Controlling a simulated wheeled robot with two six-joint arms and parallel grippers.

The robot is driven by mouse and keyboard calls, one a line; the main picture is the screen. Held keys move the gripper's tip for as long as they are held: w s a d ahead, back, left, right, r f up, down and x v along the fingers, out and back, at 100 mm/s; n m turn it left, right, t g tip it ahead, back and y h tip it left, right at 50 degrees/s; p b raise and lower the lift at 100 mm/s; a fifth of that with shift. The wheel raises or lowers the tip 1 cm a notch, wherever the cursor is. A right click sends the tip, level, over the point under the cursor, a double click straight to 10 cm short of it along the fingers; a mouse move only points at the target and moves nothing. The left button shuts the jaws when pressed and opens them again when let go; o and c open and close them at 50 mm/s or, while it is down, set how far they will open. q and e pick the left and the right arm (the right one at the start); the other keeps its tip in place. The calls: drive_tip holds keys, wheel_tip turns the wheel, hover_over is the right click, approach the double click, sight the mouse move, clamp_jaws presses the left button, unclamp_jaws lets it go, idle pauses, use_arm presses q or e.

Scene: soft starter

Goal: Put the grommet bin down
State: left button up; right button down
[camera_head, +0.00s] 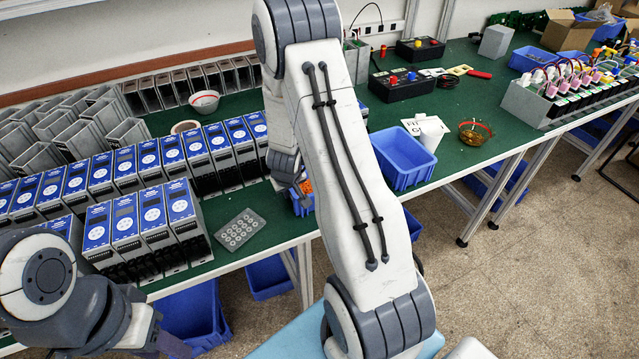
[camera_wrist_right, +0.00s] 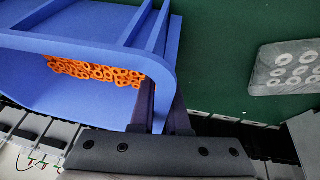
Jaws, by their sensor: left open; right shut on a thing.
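The grommet bin (camera_wrist_right: 105,25) is a blue open bin with orange ring-shaped grommets (camera_wrist_right: 95,72) inside. My right gripper (camera_wrist_right: 160,110) is shut on the bin's wall in the right wrist view. In the head view a small part of the bin (camera_head: 304,205) shows at the green table's front edge, below my right gripper (camera_head: 292,183); my right arm hides most of it. I cannot tell whether the bin touches the table. My left gripper (camera_head: 168,345) is at the bottom left, low in front of the table, open and only partly visible.
A grey tray with round pockets (camera_head: 239,229) lies left of the bin. Rows of blue-fronted units (camera_head: 150,225) stand further left. An empty blue bin (camera_head: 402,160) and a white cup (camera_head: 431,133) stand to the right. Green table surface (camera_head: 270,205) shows between the tray and the bin.

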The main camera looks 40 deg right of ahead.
idle(0.5)
drive_tip(key=shift+r+p, duration=1.65)
drive_tip(key=shift+r, duration=0.5)
drive_tip(key=s+d+r, duration=0.7)
drive_tip(key=d, duration=0.2)
drive_tip(key=shift+d, duration=0.2)
drive_tip(key=shift+w, duration=0.1)
